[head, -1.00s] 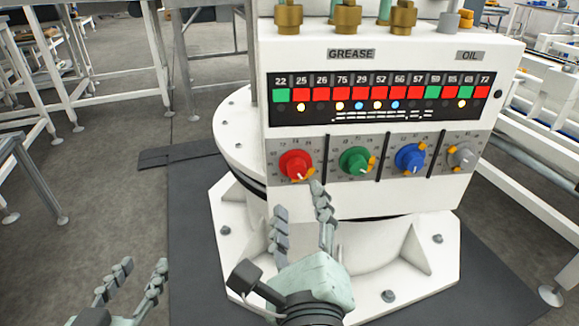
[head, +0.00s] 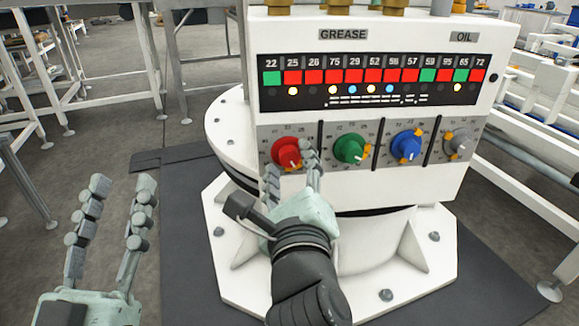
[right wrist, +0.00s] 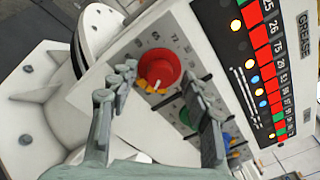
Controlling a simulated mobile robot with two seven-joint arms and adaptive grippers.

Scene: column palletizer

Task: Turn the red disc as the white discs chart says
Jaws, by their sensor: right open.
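The red disc (head: 285,152) is the leftmost of the knobs on the grey strip of the white cabinet. Its white mark points down and slightly right, with orange tabs at its lower edge. In the right wrist view the red disc (right wrist: 158,68) lies just beyond my fingertips. My right gripper (head: 290,161) is open, its fingers at the lower side of the red disc; I cannot tell whether they touch it. My left gripper (head: 121,190) is open and empty at lower left. A black panel (head: 290,100) above holds numbers, red and green squares and small yellow, blue and dark discs.
Green (head: 350,149), blue (head: 407,146) and grey (head: 459,145) knobs stand in the same row to the right, the green one close to my right fingers. Brass fittings (head: 335,5) top the cabinet.

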